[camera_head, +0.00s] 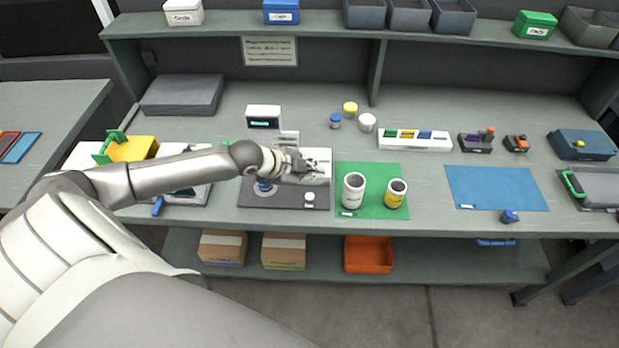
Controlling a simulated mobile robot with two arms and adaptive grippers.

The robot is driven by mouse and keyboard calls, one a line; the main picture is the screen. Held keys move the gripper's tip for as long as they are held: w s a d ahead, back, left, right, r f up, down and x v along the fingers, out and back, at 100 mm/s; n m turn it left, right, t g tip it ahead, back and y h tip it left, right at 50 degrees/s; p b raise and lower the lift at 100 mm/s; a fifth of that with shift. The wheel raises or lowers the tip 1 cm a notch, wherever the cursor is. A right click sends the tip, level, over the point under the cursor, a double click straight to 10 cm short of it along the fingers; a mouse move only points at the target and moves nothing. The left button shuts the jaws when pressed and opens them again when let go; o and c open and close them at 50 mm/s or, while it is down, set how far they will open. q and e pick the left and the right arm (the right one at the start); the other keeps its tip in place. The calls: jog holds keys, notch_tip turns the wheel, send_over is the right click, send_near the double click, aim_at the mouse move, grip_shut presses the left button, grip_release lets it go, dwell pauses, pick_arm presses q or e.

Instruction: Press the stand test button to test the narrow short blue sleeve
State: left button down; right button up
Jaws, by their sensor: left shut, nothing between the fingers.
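The test stand has a dark base plate (285,203) and a white column with a small lit display (263,123) on the middle bench. A round pale button (309,197) sits on the base at the front right. A small blue part, likely the blue sleeve (264,187), sits on the stand's round seat, partly hidden by my wrist; its size is hard to judge. My left gripper (318,176) is shut and empty. It appears above the stand, just behind and above the button in the picture, apparently apart from it. My right gripper is out of view.
A green mat (348,208) with a white can (353,190) and a yellow can (395,193) lies right of the stand. A blue mat (497,188) is further right. Small jars (350,108) stand behind. An orange bin (368,255) is on the lower shelf.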

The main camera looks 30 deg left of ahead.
pick_arm(q)
jog(key=b, duration=0.4)
send_over(311, 198)
notch_tip(311, 198, down, 4)
jog(key=shift+d+f, duration=0.1)
jog(key=shift+f, duration=0.1)
notch_tip(311, 198, down, 2)
jog(key=shift+f+b, duration=0.1)
jog(key=shift+b, duration=0.25)
dwell(0.5)
jog(key=shift+f, duration=0.1)
jog(key=shift+f, duration=0.3)
